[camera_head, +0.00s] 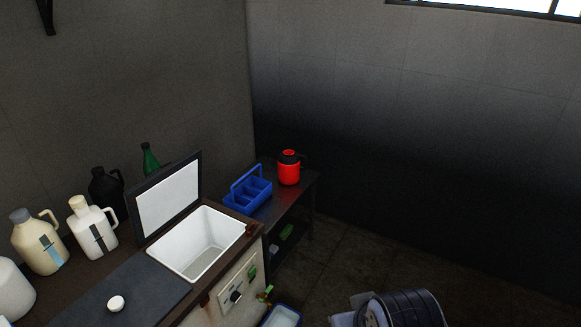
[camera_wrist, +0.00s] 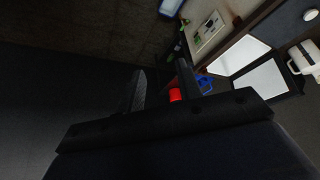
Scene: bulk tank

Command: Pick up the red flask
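In the wrist view, part of the flask (camera_wrist: 175,95) shows small and red behind the fingers of my gripper (camera_wrist: 162,82); the rest is hidden. My gripper is open, its two dark fingers apart with nothing held between them. It appears well away from the flask. The gripper is not clearly seen in the head view.
A blue caddy (camera_head: 248,195) stands just left of the flask. An open-lidded white tank (camera_head: 205,243) and several jugs, including a white one (camera_head: 92,228), are to the left. Walls rise behind the table. Floor to its right (camera_head: 370,260) is clear.

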